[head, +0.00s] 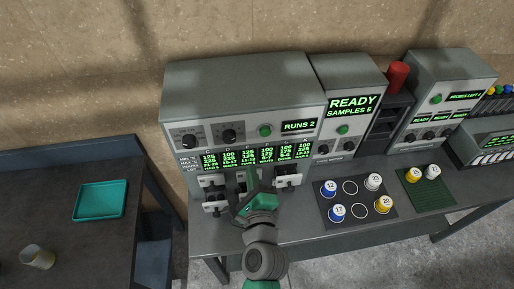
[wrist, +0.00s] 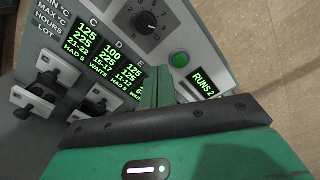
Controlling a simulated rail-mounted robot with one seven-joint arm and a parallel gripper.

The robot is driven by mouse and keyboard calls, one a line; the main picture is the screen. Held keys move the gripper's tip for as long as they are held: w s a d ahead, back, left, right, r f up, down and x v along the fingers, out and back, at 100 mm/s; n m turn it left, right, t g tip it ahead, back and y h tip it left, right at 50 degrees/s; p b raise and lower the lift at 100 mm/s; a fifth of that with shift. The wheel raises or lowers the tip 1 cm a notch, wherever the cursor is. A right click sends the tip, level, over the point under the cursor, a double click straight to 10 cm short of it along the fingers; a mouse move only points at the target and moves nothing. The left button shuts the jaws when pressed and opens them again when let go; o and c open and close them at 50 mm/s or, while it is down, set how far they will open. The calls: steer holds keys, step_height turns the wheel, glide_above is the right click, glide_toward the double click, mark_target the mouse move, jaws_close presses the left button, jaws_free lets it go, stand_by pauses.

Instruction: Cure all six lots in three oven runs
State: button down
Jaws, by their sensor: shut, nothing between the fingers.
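The grey oven (head: 235,95) has two dials, a green button (head: 265,130) and a display (head: 299,126) reading RUNS 2. Below is a row of green lot readouts (head: 208,160), with columns such as C and D legible in the wrist view (wrist: 90,42). Small drawers with handles (head: 212,183) sit beneath; one at lower left (head: 215,207) stands further out. My gripper (head: 252,181) is shut and empty in front of the drawer row, hiding some drawers. In the wrist view its fingertips (wrist: 157,82) cover readouts right of E. Numbered cups 12 (head: 329,188), 17 (head: 337,213), 23 (head: 373,182) and 20 (head: 384,204) stand on a dark mat (head: 359,224).
A tester (head: 352,104) reads READY, SAMPLES 5. Yellow and white cups (head: 413,174) stand on a green mat (head: 434,196). A red cylinder (head: 397,75) and a probe machine (head: 455,85) are further right. A teal tray (head: 101,200) and a pale cup (head: 38,258) are on the left table.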

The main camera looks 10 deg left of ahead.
mark_target(266, 134)
steer(key=s+d+m, duration=0.2)
steer(key=d+m, duration=0.5)
steer(key=m, duration=0.4)
steer(key=shift+r+m, duration=0.25)
steer(key=shift+m, duration=0.15)
steer(key=x, duration=1.4)
steer(key=shift+a+r, duration=0.1)
steer(key=shift+a, duration=0.05)
steer(key=shift+w+a, duration=0.3)
steer(key=shift+w, duration=0.35)
